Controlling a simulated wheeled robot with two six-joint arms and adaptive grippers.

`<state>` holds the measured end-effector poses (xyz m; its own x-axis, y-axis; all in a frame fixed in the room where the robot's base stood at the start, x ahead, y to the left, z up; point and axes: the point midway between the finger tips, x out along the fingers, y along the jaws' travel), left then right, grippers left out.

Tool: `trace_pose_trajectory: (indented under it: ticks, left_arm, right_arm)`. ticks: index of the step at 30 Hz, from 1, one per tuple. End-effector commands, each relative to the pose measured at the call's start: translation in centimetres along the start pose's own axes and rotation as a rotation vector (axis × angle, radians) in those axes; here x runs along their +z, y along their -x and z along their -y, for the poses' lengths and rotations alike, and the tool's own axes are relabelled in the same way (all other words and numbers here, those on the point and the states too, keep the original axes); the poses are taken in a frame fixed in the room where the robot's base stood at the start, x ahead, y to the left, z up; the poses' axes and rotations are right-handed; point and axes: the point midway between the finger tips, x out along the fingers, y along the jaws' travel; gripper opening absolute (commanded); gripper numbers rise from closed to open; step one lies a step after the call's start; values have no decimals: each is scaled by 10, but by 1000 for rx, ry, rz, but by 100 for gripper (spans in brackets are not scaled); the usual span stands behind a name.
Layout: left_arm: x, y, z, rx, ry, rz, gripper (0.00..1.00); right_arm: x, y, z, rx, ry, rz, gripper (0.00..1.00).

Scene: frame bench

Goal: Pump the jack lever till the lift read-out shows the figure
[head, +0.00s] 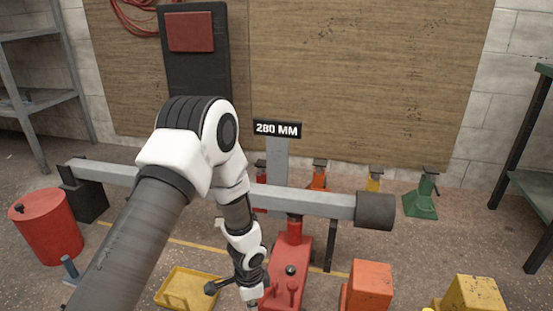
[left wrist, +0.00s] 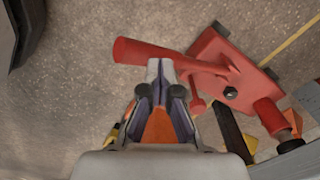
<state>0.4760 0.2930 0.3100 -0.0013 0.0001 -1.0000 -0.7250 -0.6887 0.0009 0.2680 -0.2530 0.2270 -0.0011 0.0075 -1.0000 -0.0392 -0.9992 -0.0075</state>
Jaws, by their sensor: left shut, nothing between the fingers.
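The red jack (head: 287,262) stands on the floor under a grey beam (head: 315,203), its red post below the beam. A plate (head: 277,129) behind the beam reads 280 MM. In the left wrist view, the jack body (left wrist: 222,60) lies at upper right and its red lever (left wrist: 150,51) reaches left from it. My left gripper (left wrist: 169,66) is shut and empty, its tips at the lever's near side; I cannot tell whether they touch it. In the head view the gripper (head: 252,301) is low beside the jack, and my arm hides part of it. My right gripper is not seen.
A red drum (head: 47,228) stands at left, a yellow tray (head: 188,290) left of the jack. Small coloured stands, one green (head: 422,196), line the back. Shelving (head: 40,97) is at far left.

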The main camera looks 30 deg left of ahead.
Motion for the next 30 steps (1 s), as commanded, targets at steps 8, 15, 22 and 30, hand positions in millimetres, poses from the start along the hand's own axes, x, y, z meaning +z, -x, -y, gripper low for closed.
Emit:
trace_pose_trajectory:
  ticks: [8, 15, 22, 30]
  left_arm:
    - [0, -1, 0, 0, 0, 0, 0]
    - [0, -1, 0, 0, 0, -1, 0]
    - [0, -2, 0, 0, 0, -1, 0]
    - [0, -31, 0, 0, -1, 0, 0]
  right_arm:
    - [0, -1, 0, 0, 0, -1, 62]
    - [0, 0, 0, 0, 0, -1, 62]
    - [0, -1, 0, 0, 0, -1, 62]
    - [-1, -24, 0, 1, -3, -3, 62]
